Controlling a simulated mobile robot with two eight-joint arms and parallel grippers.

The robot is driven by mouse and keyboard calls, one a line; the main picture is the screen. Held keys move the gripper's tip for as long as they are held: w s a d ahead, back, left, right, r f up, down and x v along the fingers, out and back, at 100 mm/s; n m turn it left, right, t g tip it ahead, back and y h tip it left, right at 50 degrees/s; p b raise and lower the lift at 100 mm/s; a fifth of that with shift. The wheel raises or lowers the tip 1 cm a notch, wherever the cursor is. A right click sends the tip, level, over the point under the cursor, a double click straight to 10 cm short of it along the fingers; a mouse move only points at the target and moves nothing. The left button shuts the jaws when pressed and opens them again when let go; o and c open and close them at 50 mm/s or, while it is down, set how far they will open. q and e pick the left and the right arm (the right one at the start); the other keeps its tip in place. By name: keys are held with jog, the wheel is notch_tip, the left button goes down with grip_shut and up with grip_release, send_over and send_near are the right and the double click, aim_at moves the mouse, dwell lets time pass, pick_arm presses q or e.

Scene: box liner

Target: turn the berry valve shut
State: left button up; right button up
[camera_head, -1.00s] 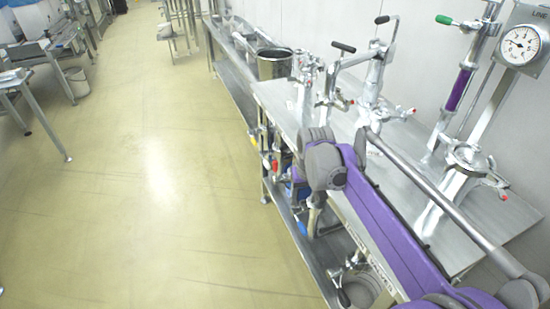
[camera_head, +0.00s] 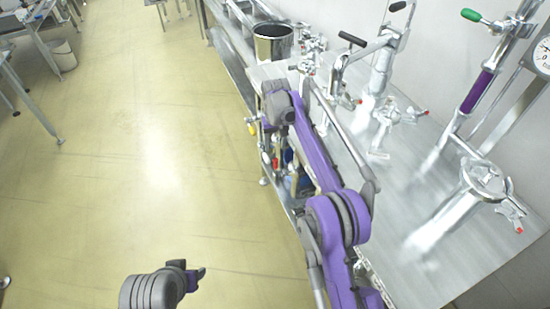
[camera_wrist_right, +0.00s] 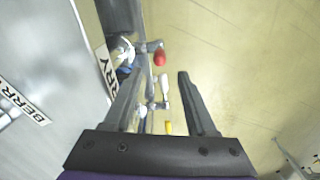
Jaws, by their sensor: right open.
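Lever handles show on pipework below the bench edge: a red one (camera_wrist_right: 159,57), a white one (camera_wrist_right: 165,85) and a yellow one (camera_wrist_right: 168,127). Labels reading BERRY (camera_wrist_right: 25,105) lie beside them; I cannot tell for certain which handle is the berry valve. My right gripper (camera_wrist_right: 160,76) is open, its fingers spread to either side of the handles in the right wrist view, with nothing held. The red handle also shows in the head view (camera_head: 266,160), just below my right wrist. My left gripper (camera_head: 190,275) seems to be the dark part at the bottom; its jaws are unclear.
The steel bench (camera_head: 405,215) carries clamp-like metal fittings (camera_head: 380,65), a steel pot (camera_head: 273,42) and a gauge (camera_head: 543,56). A lower shelf runs beneath it. The floor (camera_head: 150,150) to the left is open. Another table (camera_head: 30,90) and a bucket (camera_head: 61,55) stand far left.

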aim_at(275, 159)
notch_tip(275, 159, down, 9)
jog(key=shift+f+b, duration=0.2)
jog(key=shift+b, duration=0.15)
jog(key=shift+c, duration=0.2)
grip_shut()
dwell(1.2)
